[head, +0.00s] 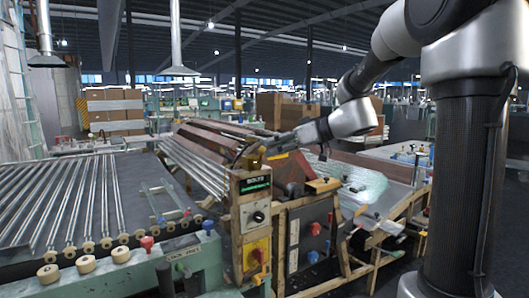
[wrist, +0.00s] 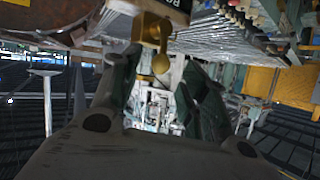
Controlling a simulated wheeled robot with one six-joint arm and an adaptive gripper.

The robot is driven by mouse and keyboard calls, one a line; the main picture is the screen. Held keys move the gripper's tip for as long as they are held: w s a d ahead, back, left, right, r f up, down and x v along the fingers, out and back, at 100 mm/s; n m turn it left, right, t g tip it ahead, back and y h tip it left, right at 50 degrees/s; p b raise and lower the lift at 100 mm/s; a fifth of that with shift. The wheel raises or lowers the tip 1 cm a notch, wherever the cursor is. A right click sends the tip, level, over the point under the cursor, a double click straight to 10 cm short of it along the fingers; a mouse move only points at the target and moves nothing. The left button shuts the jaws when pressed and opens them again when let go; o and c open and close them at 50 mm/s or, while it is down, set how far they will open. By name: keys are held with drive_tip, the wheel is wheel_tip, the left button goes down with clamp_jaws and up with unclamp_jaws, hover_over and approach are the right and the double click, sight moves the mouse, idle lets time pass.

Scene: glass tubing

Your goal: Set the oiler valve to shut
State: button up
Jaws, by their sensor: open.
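The oiler valve is a brass fitting (wrist: 152,30) on top of a wooden control post, seen in the wrist view, where the scene appears upside down. A round-ended brass lever (wrist: 160,63) extends from it. In the head view the brass fitting (head: 251,162) is small, and its lever's angle is not clear. My gripper (head: 270,153) reaches in from the right, close beside the fitting. In the wrist view its dark green fingers (wrist: 160,68) are spread apart, with the lever appearing between them. I cannot tell whether either finger touches it.
The control post (head: 235,215) carries a label plate, a black knob and a yellow switch plate (head: 257,258). Glass tubes (head: 195,165) slope down to its left. A tube rack bench (head: 70,205) fills the left. Bubble wrap (head: 352,182) lies on the right.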

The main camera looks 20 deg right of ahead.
sight(262, 149)
drive_tip(key=x, duration=0.5)
drive_tip(key=shift+a+f, duration=0.15)
clamp_jaws()
